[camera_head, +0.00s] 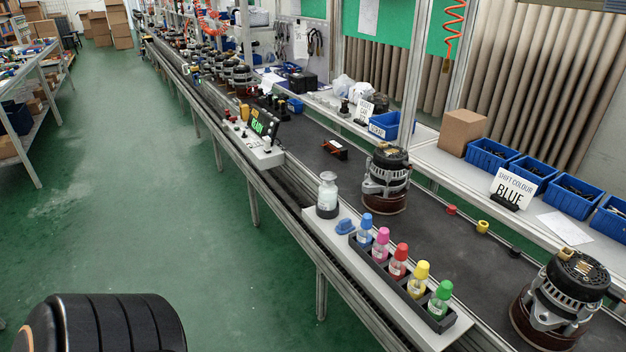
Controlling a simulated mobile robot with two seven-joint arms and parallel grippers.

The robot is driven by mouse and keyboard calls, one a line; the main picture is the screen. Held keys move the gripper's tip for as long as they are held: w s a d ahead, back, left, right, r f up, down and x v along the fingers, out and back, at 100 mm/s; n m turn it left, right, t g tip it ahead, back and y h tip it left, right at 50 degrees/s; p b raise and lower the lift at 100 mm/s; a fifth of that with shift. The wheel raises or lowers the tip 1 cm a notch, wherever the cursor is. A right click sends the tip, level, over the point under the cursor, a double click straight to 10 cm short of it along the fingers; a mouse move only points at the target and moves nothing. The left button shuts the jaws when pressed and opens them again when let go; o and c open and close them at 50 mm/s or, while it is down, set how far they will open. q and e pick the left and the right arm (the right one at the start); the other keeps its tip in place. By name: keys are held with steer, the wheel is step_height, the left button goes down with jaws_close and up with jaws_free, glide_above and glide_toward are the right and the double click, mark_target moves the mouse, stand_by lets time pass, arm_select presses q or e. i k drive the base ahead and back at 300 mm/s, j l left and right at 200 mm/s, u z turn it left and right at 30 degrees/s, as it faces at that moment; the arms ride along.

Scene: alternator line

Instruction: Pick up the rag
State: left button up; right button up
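A small blue crumpled item (345,226), which looks like the rag, lies on the pale shelf (336,246) along the front edge of the line. It sits between a clear bottle with a grey top (328,196) and a black rack (399,284) of bottles with blue, pink, red, yellow and green caps. Nothing covers it from this side. Neither of my grippers is in view. A dark rounded arm part of mine shows at the bottom left, far from the blue item.
Alternators (386,180) stand on the dark belt behind the shelf, another (562,300) at the lower right. A control box with a lit display (262,123) stands further up the line. A card reading "BLUE" (510,190) stands among blue bins. The green floor at left is clear.

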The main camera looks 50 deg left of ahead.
mark_target(346, 226)
steer(key=u, duration=1.3)
